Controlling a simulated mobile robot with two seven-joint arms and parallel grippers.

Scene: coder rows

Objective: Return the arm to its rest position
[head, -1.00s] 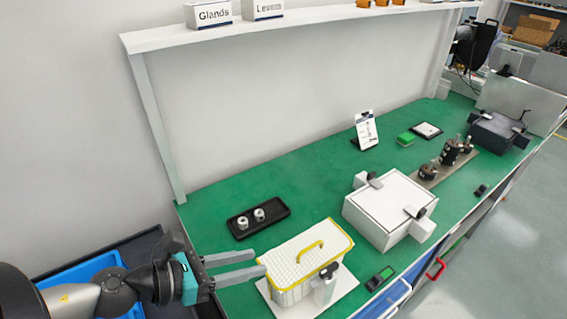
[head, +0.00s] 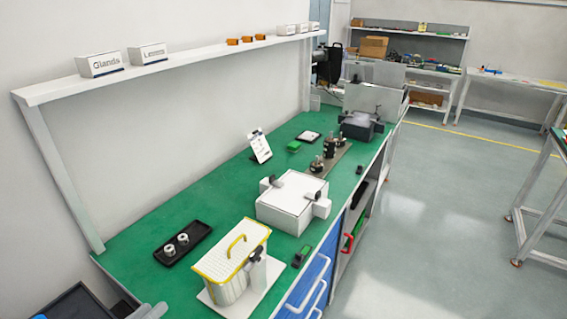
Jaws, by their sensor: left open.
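The rest of the left arm is out of the picture. My right gripper is not in view.
The green bench (head: 140,232) holds a black tray (head: 183,243) with two metal parts, a white box with black clamps (head: 292,202), and dark fixtures (head: 330,155). A shelf (head: 190,64) runs above. Open floor (head: 430,220) lies right.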

